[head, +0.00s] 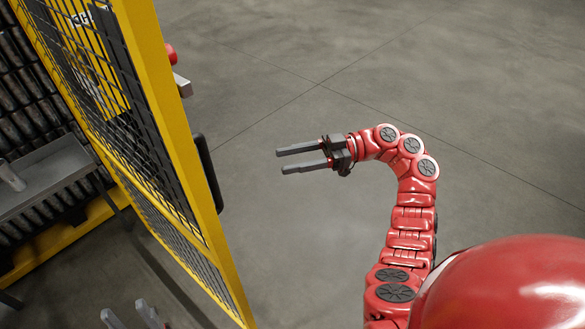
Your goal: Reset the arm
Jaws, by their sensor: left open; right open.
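My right arm is red and reaches up from the lower right of the head view. My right gripper (281,161) is open and empty, with its two grey fingers pointing left over bare floor. My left gripper (123,308) shows only as two grey fingertips at the bottom edge. The fingers stand apart with nothing visible between them, and the rest of the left arm is out of frame. The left fingertips are near the lower part of a yellow-framed mesh door (173,150).
The mesh door stands between a grey metal tray (50,168) at the left and the open floor. A small grey cylinder (11,176) is on the tray. A black handle (208,172) and a red knob (170,54) stick out from the door side. Grey floor (480,80) lies clear at right.

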